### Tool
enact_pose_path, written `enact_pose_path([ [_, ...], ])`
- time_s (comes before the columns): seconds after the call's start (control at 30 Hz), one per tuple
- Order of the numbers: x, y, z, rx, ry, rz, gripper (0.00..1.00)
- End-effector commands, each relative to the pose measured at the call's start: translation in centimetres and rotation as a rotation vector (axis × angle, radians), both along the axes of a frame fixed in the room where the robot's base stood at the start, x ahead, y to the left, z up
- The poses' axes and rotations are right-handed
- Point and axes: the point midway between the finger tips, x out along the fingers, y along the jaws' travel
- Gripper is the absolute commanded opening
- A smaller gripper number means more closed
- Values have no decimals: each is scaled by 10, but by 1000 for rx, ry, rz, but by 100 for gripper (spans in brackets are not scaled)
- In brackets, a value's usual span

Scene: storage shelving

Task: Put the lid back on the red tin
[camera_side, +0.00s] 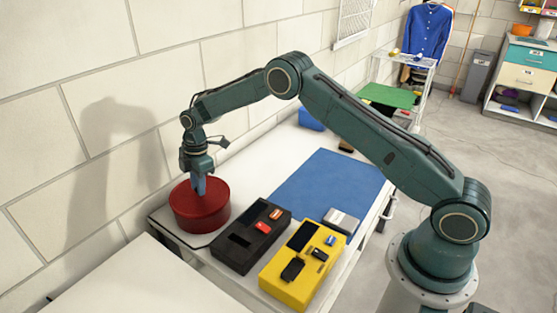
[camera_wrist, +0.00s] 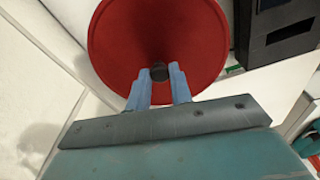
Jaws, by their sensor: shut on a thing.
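The red tin (camera_side: 199,218) stands upright at the left end of the white table, by the wall. Its round red lid (camera_side: 212,193) is at the tin's top, and I cannot tell from the side view whether it is fully seated. The tin's body is hidden under the lid in the wrist view.
A black case (camera_side: 250,236) with small items stands just right of the tin. A yellow case (camera_side: 302,265) is further right, with a grey box (camera_side: 341,221) behind it. A blue mat (camera_side: 325,185) covers the table behind. The block wall is close on the left.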

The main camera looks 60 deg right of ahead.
Motion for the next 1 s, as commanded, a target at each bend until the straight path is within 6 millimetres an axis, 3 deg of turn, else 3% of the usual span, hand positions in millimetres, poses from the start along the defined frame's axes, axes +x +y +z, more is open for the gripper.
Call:
enact_pose_path([
  [0.27,0,0,0,0,0,0,0],
  [0.3,0,0,0,0,0,0,25],
  [0.4,0,0,0,0,0,0,45],
  [0.63,0,0,0,0,0,0,49],
  [0.73,0,0,0,0,0,0,68],
  [1.0,0,0,0,0,0,0,69],
])
